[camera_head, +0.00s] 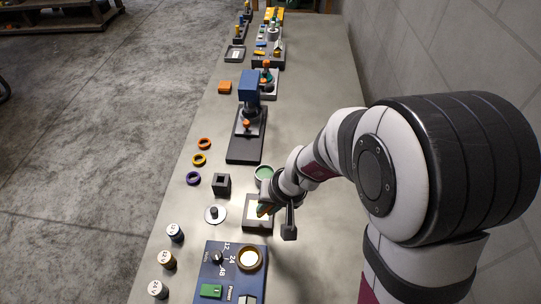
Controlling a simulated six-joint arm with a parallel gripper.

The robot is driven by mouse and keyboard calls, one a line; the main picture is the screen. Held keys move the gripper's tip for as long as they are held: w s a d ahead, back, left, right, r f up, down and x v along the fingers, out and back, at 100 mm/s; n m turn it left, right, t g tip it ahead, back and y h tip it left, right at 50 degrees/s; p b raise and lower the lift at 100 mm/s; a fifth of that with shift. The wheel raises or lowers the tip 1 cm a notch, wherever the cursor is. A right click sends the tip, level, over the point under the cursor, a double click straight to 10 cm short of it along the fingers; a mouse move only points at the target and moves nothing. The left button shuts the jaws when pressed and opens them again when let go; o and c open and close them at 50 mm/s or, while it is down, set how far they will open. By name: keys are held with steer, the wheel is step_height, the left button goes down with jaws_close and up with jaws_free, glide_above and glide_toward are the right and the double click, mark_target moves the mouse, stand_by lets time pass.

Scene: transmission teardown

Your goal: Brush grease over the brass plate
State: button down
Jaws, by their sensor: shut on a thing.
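My gripper (272,205) is over a dark-framed tray (248,227) with a pale inside, on the near part of the bench. It is shut on a small brown and teal thing (264,210), which seems to be the brush. The brush is over the tray's right part; I cannot tell whether it touches. No brass-coloured plate is clear to see; the arm and gripper hide part of the tray. A round pot with a green inside (263,171) stands just behind the tray.
A blue panel (230,272) with a knob and a brass-rimmed ring is in front. Several labelled cylinders (167,260) and coloured rings (199,160) lie along the left edge. A black square block (222,184), a disc with a knob (215,214) and a blue press (249,87) stand nearby.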

steer(key=shift+f, duration=0.5)
steer(key=shift+w+f, duration=0.55)
steer(key=shift+f, duration=0.25)
steer(key=shift+w+f, duration=0.15)
steer(key=shift+w, duration=2.5)
steer(key=shift+w+a, duration=0.15)
steer(key=shift+a, duration=0.35)
steer(key=shift+s, duration=3.2)
steer(key=shift+s+a, duration=0.15)
steer(key=shift+s, duration=0.05)
steer(key=shift+a, duration=0.35)
steer(key=shift+w+d, duration=0.1)
steer(key=shift+w, duration=3.35)
step_height(320, 180, up, 8)
steer(key=shift+s, duration=0.1)
